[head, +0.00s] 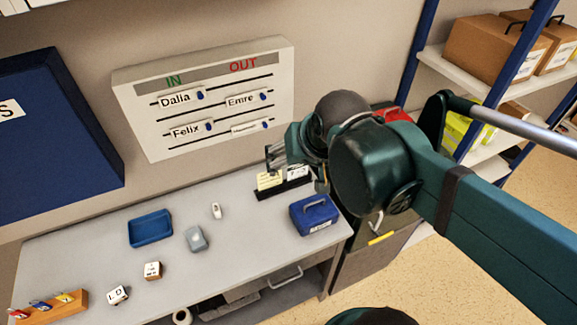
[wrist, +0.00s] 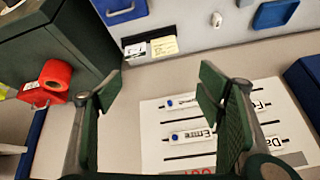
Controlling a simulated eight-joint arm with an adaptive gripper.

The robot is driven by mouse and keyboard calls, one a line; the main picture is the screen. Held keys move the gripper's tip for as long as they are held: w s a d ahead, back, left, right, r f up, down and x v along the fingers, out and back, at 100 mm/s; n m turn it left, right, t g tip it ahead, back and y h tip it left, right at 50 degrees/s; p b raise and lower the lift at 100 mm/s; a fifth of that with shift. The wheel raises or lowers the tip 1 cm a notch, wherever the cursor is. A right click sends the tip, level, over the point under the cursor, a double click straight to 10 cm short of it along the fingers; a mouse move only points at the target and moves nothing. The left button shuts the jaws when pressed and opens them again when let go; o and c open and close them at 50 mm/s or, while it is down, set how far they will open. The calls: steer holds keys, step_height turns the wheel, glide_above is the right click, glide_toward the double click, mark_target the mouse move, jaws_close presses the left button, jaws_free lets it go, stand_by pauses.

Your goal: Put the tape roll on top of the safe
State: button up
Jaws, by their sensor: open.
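A pale ring that looks like the tape roll (head: 182,316) shows at the bottom edge of the head view, low at the front of the desk and partly cut off. A dark box with a handle and a yellow stripe, apparently the safe (head: 370,262), stands right of the desk. My arm hides part of it. What seems to be its dark top (wrist: 45,55) shows at the upper left of the wrist view. My gripper (head: 274,158) is open and empty above the back of the desk, before the wall board. Its spread fingers (wrist: 160,88) show in the wrist view.
The grey desk (head: 255,245) holds a blue cash box (head: 313,216), a blue tray (head: 150,229), a card holder (head: 285,182) and small blocks. A red wall-side object (wrist: 52,80) is near the dark box. Shelves with cartons (head: 490,50) stand at right.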

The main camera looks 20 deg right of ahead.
steer(key=s+a+n, duration=0.1)
steer(key=a+n, duration=0.1)
steer(key=n, duration=0.1)
steer(key=shift+s+a+f+t, duration=0.15)
steer(key=shift+s+f+t, duration=0.2)
steer(key=shift+s+t, duration=0.05)
